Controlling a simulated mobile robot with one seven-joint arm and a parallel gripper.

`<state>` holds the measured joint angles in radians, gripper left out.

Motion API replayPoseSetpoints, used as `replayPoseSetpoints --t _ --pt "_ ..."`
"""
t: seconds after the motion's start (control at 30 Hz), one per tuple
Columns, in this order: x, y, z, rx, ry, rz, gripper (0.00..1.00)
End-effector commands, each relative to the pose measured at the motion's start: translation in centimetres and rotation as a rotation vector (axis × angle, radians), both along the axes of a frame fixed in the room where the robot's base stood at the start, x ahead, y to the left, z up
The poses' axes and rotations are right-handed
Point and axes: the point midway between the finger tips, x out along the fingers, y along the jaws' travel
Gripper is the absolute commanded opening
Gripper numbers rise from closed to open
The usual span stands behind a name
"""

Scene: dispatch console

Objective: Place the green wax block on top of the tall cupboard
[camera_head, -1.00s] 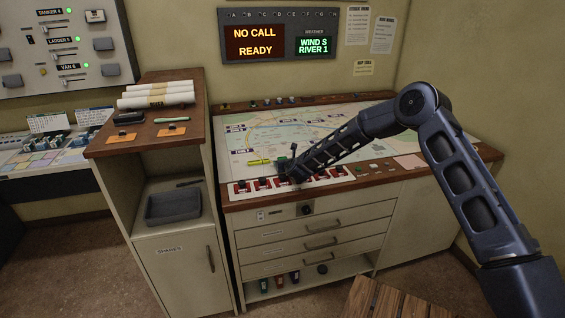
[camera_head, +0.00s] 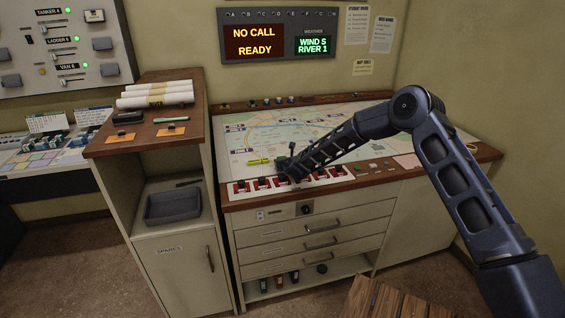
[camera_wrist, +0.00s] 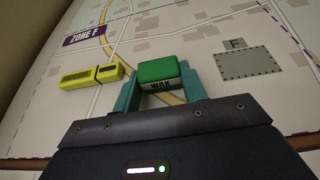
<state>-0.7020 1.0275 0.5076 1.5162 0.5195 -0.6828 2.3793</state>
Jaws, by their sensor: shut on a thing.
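The green wax block (camera_wrist: 158,72), with a pale side marked WAX, sits between the two teal fingers of my gripper (camera_wrist: 161,88) in the wrist view. My gripper is shut on it over the map desk. In the head view the block (camera_head: 281,162) is a small green patch partly hidden by my gripper (camera_head: 285,168). I cannot tell whether it still touches the map. The tall cupboard (camera_head: 170,245) stands left of the desk, with a brown wooden top (camera_head: 165,134) higher than the map.
Paper rolls (camera_head: 155,95), a dark box (camera_head: 126,118), a green pen-like item (camera_head: 172,119) and orange pads lie on the cupboard top. Some wood between them is bare. A yellow marker (camera_wrist: 92,76) lies on the map (camera_wrist: 215,45) left of my gripper. Red-labelled switches (camera_head: 263,184) line the desk front.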

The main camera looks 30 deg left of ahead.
Motion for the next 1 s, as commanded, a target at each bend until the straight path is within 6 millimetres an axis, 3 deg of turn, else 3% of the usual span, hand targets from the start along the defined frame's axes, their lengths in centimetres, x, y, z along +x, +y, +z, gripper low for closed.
replayPoseSetpoints --t 0.27,0.7,1.0 --pt "0.1 0.0 3.8 0.004 -0.002 -0.002 0.16" --pt "0.0 0.0 14.8 0.004 -0.002 0.000 0.16" --pt "0.0 0.0 19.1 0.001 -0.001 0.000 0.16"
